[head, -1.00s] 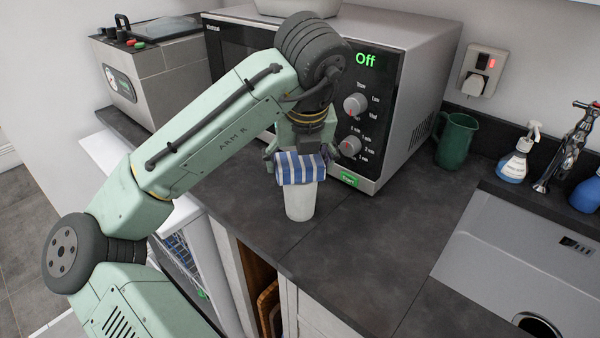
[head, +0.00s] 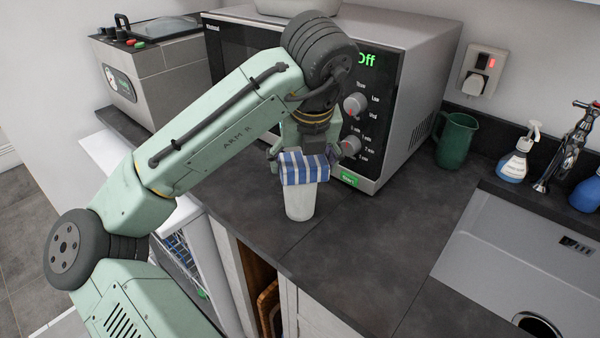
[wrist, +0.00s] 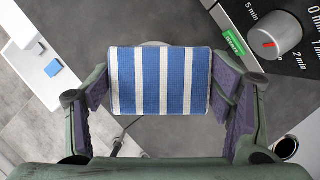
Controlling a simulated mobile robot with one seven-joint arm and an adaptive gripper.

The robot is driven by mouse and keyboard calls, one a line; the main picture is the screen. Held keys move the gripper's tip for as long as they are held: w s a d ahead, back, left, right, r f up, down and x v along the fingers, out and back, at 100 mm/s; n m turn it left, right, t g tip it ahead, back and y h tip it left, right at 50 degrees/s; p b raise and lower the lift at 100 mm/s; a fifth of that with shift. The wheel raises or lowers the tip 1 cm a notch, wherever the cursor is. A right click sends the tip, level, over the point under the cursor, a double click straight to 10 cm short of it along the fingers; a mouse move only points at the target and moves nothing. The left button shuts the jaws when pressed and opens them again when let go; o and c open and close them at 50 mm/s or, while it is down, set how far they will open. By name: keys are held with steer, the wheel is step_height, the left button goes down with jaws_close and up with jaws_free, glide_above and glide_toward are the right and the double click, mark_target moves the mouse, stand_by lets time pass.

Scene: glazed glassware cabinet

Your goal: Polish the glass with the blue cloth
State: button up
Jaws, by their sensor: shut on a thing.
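The blue cloth (head: 303,168) has blue and white stripes. My gripper (head: 303,160) is shut on it and points down in front of the microwave. In the wrist view the cloth (wrist: 160,80) spans the space between the two fingers (wrist: 160,100). The glass (head: 300,202) is a whitish tumbler standing upright on the dark counter. The cloth lies over its top, so its rim is hidden. In the wrist view only a thin pale edge of the glass shows above the cloth.
The microwave (head: 400,110), its display reading Off, stands right behind my gripper. A green jug (head: 456,140), a spray bottle (head: 516,160) and a sink (head: 500,250) are to the right. The counter (head: 375,245) right of the glass is clear.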

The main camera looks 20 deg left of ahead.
steer(key=shift+a, duration=1.4)
steer(key=shift+d, duration=2.2)
steer(key=shift+a, duration=2.2)
steer(key=shift+d, duration=2.2)
steer(key=shift+a+f, duration=0.15)
steer(key=shift+a, duration=2.1)
steer(key=shift+r, duration=0.2)
